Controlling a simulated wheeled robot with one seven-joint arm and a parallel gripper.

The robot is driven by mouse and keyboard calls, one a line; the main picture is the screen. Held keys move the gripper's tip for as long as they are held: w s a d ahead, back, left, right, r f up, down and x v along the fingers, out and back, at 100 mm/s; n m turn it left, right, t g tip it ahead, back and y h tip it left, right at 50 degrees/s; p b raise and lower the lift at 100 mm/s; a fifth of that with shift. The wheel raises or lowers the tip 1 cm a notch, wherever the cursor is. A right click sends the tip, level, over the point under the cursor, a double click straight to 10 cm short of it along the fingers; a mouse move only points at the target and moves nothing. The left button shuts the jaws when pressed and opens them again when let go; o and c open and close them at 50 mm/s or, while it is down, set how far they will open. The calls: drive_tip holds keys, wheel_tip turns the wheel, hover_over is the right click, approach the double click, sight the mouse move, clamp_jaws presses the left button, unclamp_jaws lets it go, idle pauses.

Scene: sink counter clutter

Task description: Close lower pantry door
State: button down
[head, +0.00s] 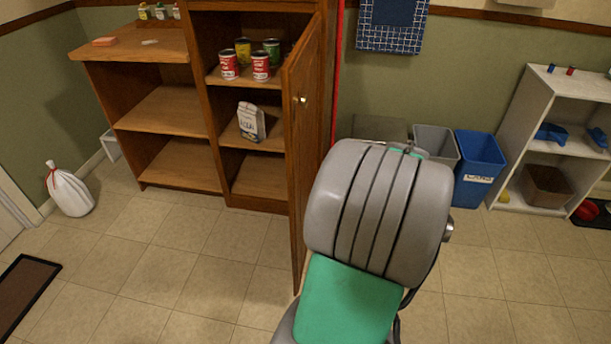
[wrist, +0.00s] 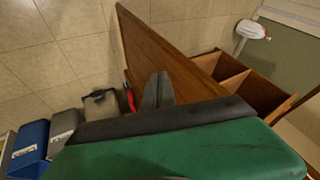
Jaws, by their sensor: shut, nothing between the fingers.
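The brown wooden pantry door (head: 303,150) stands wide open, sticking out from the right side of the pantry cabinet (head: 213,100). A small pale knob (head: 301,99) shows on it. In the wrist view the door (wrist: 180,60) is a long brown panel with the cabinet shelves (wrist: 235,75) to its right. My gripper (wrist: 158,88) is shut and empty, its fingertips close to the door on the side facing the bins. I cannot tell whether they touch it. In the head view my arm hides the gripper.
Cans (head: 260,67) and a flour-like bag (head: 251,122) stand on the cabinet shelves. A grey bin (head: 436,143) and a blue bin (head: 480,165) stand right of the door. A white shelf (head: 525,110) is farther right. A white bag (head: 69,190) lies left; the floor before the cabinet is clear.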

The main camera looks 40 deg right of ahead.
drive_tip(key=shift+m+t, duration=0.3)
drive_tip(key=shift+m, duration=0.1)
drive_tip(key=shift+w+d+r+b+x, duration=0.1)
drive_tip(key=shift+w+r+b+x, duration=0.2)
drive_tip(key=shift+x, duration=1.4)
drive_tip(key=shift+w+d+r+b+x, duration=0.1)
drive_tip(key=shift+w+b+x, duration=0.2)
drive_tip(key=shift+x, duration=1.35)
drive_tip(key=shift+w+d+r+b+x, duration=0.15)
drive_tip(key=shift+b+x, duration=0.25)
drive_tip(key=shift+x, duration=1.3)
drive_tip(key=shift+w+a+r, duration=0.1)
drive_tip(key=shift+w+a, duration=0.05)
